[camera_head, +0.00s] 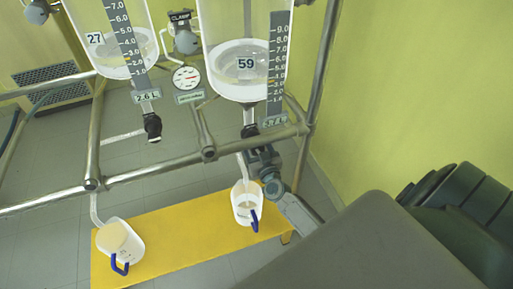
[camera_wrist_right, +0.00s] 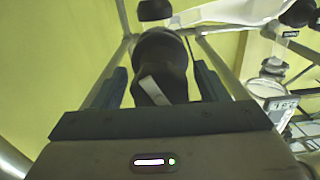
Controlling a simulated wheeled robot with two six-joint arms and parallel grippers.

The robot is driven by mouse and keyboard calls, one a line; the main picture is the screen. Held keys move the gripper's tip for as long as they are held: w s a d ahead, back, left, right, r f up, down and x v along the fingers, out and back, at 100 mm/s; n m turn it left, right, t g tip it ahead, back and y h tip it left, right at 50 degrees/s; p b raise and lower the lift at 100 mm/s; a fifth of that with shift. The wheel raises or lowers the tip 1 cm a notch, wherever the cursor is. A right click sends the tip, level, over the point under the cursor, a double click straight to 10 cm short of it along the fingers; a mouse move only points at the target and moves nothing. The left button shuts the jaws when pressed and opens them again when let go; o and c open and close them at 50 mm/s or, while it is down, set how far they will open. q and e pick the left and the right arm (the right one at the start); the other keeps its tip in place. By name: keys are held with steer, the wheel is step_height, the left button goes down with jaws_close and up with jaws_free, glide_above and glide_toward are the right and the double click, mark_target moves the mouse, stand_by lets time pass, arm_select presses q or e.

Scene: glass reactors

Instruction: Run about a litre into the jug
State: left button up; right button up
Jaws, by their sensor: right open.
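My right gripper (camera_head: 265,160) is at this outlet. In the right wrist view, its open fingers (camera_wrist_right: 163,84) stand either side of a dark valve handle (camera_wrist_right: 162,62) with a white mark. A white jug with a blue handle (camera_head: 246,208) stands under the outlet tube (camera_head: 243,168); some pale content shows inside. Whether liquid is flowing, I cannot tell. My left gripper is out of view.
Another jug (camera_head: 119,238) with beige content stands on the yellow bench (camera_head: 180,241). Metal rails (camera_head: 150,172) cross in front of the reactors. A dial gauge (camera_head: 186,77) sits between them.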

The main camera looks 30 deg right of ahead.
steer(key=shift+c, duration=0.2)
steer(key=c, duration=1)
steer(key=shift+o, duration=0.2)
steer(key=shift+m, duration=0.3)
